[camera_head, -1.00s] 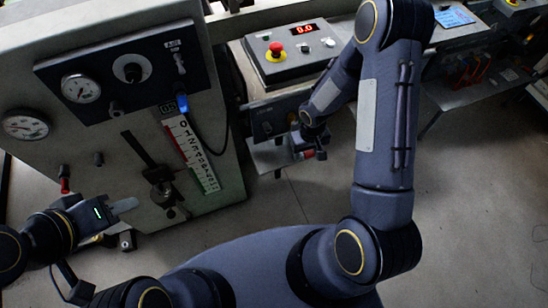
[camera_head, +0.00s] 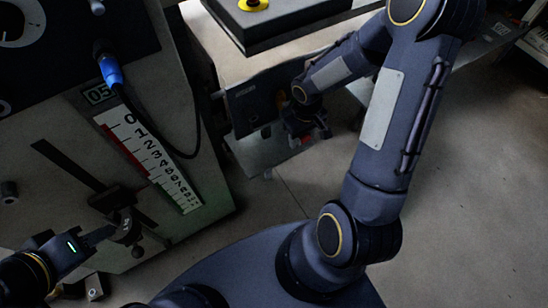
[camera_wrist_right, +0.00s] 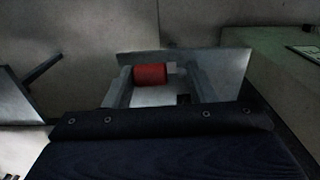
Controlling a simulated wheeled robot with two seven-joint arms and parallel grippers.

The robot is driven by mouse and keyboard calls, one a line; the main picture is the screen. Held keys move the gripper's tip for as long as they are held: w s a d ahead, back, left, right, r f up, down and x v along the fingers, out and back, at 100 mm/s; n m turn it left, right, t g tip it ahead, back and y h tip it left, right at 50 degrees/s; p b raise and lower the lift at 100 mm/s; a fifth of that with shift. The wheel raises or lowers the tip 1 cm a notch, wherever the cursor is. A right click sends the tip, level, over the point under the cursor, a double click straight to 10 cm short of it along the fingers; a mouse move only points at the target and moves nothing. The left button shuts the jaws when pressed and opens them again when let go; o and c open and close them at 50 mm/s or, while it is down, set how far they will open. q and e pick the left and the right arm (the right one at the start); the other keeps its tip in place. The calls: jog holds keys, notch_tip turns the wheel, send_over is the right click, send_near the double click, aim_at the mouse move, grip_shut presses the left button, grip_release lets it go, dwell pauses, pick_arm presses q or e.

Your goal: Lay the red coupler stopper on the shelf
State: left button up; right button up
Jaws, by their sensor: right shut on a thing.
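The red coupler stopper (camera_wrist_right: 150,76) shows in the right wrist view as a short red cylinder between the fingers of my right gripper (camera_wrist_right: 158,86), which is shut on it. In the head view my right gripper (camera_head: 310,137) is beside the small shelf and the stopper is not clearly visible. The shelf (camera_head: 256,156) is a grey plate low on the cabinet side. In the wrist view the shelf (camera_wrist_right: 236,68) lies behind the fingers and stopper; I cannot tell whether they touch. My left gripper (camera_head: 102,234) is by the machine front at lower left; its jaw opening is unclear.
A machine with a number scale (camera_head: 150,152) and a blue plug with a dark cable (camera_head: 111,70) stands at left. A control box (camera_head: 262,22) sits above the shelf. Open floor (camera_head: 470,200) lies at right.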

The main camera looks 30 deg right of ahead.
jog(key=b, duration=0.3)
send_over(274, 162)
jog(key=f, duration=0.6)
jog(key=shift+s+d+f, duration=0.15)
jog(key=shift+d+f, duration=0.15)
jog(key=shift+d, duration=0.1)
jog(key=shift+a+f+b, duration=0.15)
jog(key=shift+b, duration=0.15)
jog(key=f, duration=0.1)
jog(key=f+b, duration=0.1)
jog(key=f, duration=0.1)
jog(key=shift+a+f+b, duration=0.25)
jog(key=shift+f+b, duration=0.1)
jog(key=shift+f, duration=0.2)
jog(key=o, duration=1)
jog(key=shift+r, duration=0.15)
jog(key=shift+o, duration=0.2)
